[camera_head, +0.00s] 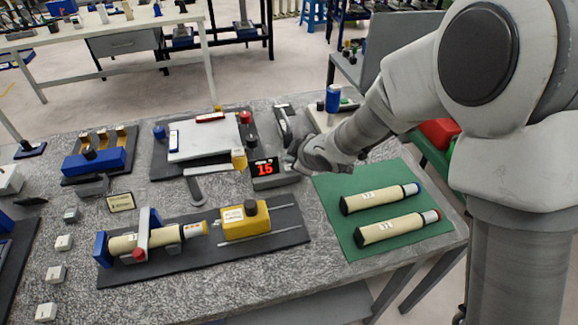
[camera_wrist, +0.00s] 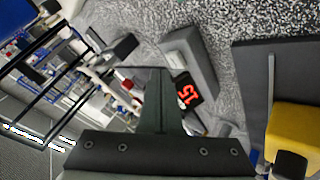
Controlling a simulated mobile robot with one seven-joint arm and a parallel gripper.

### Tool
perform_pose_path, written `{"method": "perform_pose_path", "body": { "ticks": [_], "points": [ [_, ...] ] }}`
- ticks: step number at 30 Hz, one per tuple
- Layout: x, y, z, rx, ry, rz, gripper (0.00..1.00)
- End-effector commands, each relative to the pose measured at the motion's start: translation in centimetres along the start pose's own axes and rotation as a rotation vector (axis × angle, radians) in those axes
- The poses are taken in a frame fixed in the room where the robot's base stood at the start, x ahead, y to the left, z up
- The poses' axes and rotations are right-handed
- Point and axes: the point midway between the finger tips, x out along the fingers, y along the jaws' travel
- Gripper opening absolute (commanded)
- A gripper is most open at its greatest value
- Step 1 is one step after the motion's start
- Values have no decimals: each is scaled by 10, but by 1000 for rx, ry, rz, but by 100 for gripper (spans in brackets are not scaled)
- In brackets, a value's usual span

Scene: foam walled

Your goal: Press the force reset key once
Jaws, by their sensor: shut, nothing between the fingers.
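A dark force display unit (camera_head: 268,181) shows a red 15 and stands near the middle of the table. Its red digits also show in the wrist view (camera_wrist: 187,92), just right of my fingers. My gripper (camera_wrist: 146,74) is shut and empty. In the head view my gripper is at the right of the display unit, largely hidden by my wrist. I cannot make out a labelled reset key. Several small pale key blocks (camera_head: 63,242) stand along the left side of the table, their labels too small to read.
A yellow block (camera_head: 246,222) and a clamped cream cylinder (camera_head: 145,240) sit on a dark plate in front. Two cream cylinders (camera_head: 380,199) lie on a green mat (camera_head: 330,190) at right. A pale panel with a red button (camera_head: 245,117) stands behind.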

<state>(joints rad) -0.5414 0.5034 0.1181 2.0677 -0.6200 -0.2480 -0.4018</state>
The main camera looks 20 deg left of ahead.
Motion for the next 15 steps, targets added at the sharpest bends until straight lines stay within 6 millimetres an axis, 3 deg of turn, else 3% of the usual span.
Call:
{"method": "perform_pose_path", "body": {
  "ticks": [15],
  "points": [
    [6, -4, 5, 0, 0, 1, 0]
  ]
}}
